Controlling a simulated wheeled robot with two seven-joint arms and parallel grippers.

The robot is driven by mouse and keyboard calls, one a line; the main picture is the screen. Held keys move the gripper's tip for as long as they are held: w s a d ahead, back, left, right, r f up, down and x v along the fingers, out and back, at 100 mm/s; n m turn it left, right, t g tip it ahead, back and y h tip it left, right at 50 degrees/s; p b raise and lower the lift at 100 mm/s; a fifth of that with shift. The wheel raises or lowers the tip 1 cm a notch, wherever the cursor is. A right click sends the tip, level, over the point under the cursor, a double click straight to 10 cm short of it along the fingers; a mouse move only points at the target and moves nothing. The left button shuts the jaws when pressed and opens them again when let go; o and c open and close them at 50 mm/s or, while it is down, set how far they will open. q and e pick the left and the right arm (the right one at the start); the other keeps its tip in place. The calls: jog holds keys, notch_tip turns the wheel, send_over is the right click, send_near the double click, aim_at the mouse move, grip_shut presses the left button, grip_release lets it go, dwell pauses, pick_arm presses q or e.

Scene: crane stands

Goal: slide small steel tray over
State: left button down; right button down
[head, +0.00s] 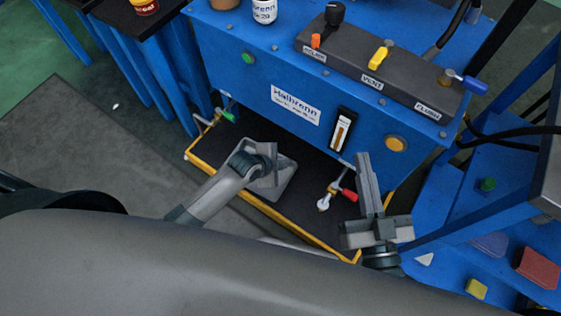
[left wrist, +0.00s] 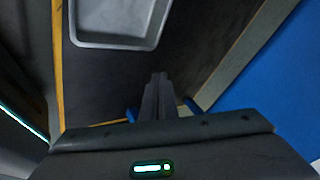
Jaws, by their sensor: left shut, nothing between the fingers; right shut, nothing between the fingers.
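The small steel tray (head: 284,184) is a shallow grey tray with rounded corners. It lies on the black lower deck with yellow edging (head: 225,175), below the blue stand. My left gripper (head: 250,160) is over the tray's left part in the head view and hides some of it. In the left wrist view the tray (left wrist: 118,40) shows at the top, cut off by the frame. There the left fingers (left wrist: 158,80) are shut and empty, with bare deck between their tips and the tray. My right gripper (head: 363,160) is shut and empty, in front of the stand's right part.
A red-handled valve (head: 347,194) stands between the tray and my right gripper. A green-handled valve (head: 226,115) is at the deck's left. The blue stand (head: 225,70) has a control box (head: 385,70) on top. Blue steps with coloured blocks (head: 537,268) are at the right.

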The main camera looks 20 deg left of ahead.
pick_arm(q)
jog(key=s+d+r+n+t+h, duration=0.1)
jog(key=s+d+r+n+t, duration=0.2)
jog(key=r, duration=0.4)
jog(key=s+d+r+n+t+h, duration=0.2)
jog(key=s+d+r+n, duration=0.1)
jog(key=r, duration=0.4)
jog(key=s+a+r+n+t, duration=0.1)
jog(key=s+r+n+t, duration=0.2)
jog(key=r, duration=0.7)
jog(key=s+a+r+n+t, duration=0.2)
jog(key=s+r+n+t, duration=0.1)
jog(key=r, duration=0.8)
jog(key=shift+s+a+r+n+t, duration=0.15)
jog(key=shift+s+n+t, duration=0.3)
jog(key=shift+s, duration=0.4)
jog(key=shift+a, duration=0.1)
